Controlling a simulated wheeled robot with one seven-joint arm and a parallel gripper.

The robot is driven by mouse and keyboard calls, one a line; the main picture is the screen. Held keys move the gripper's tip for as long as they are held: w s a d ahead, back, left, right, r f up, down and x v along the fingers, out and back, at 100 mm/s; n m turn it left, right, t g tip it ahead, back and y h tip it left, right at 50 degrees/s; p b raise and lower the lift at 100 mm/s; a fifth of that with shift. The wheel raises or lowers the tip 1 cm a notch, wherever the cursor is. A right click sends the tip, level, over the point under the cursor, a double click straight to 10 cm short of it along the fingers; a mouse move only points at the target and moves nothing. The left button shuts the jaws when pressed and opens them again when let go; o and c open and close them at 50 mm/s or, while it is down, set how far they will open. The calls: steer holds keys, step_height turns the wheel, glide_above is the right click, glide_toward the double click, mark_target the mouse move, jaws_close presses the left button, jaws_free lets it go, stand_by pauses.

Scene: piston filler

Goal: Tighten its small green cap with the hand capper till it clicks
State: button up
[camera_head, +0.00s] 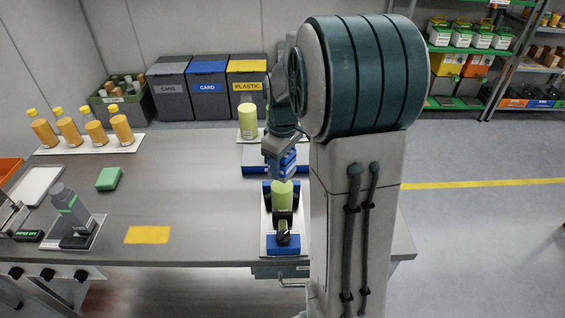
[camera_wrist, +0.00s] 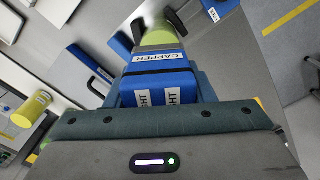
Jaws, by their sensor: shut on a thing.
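My gripper (camera_head: 281,150) is shut on the blue hand capper (camera_wrist: 160,62), whose CAPPER label shows in the wrist view. In the head view my gripper and the capper are right above a yellow-green bottle (camera_head: 283,196). The bottle stands upright in a holder with dark and blue parts (camera_head: 284,246) near the table's front edge. The bottle also shows beyond the capper in the wrist view (camera_wrist: 159,37). Its small green cap is hidden. I cannot tell whether the capper touches it.
Several orange bottles (camera_head: 96,133) stand on a tray at the back left. A green sponge-like block (camera_head: 108,179) and a yellow mat (camera_head: 148,235) lie on the table. The middle is clear.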

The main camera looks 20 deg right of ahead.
steer(key=n, duration=0.6)
steer(key=shift+n, duration=0.4)
steer(key=n+p, duration=0.1)
steer(key=n, duration=0.3)
steer(key=shift+w+n, duration=0.1)
steer(key=shift+n, duration=0.2)
steer(key=shift+f, duration=0.15)
steer(key=m, duration=0.6)
steer(key=shift+b, duration=0.4)
steer(key=shift+r+p, duration=2.3)
steer(key=shift+r, duration=0.75)
steer(key=shift+f, duration=0.15)
